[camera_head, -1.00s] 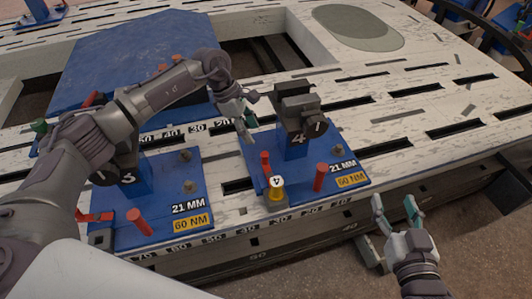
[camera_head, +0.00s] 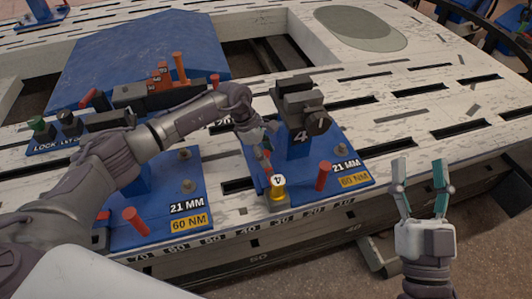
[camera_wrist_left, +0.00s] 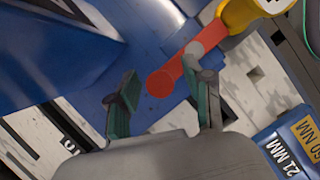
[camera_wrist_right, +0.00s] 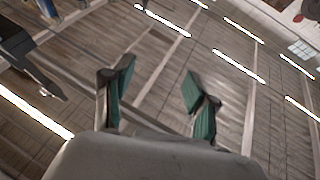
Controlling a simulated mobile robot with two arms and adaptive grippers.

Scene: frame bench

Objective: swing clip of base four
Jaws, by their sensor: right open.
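Base four (camera_head: 345,165) is a blue plate marked 4, with a dark clamp head (camera_head: 300,105) on a blue post. In the left wrist view the red bar (camera_wrist_left: 165,78) reaches from beside the yellow piece (camera_wrist_left: 238,14) to between my left fingers. My left gripper (camera_head: 262,143) is open around the bar's end; contact is unclear. My right gripper (camera_head: 418,180) is open and empty, beyond the bench's front edge.
A red peg (camera_head: 321,176) stands upright at base four's front right. Another blue base (camera_head: 165,215) with a red peg lies to the left, partly under my left arm. A rack with orange pegs (camera_head: 179,68) stands behind.

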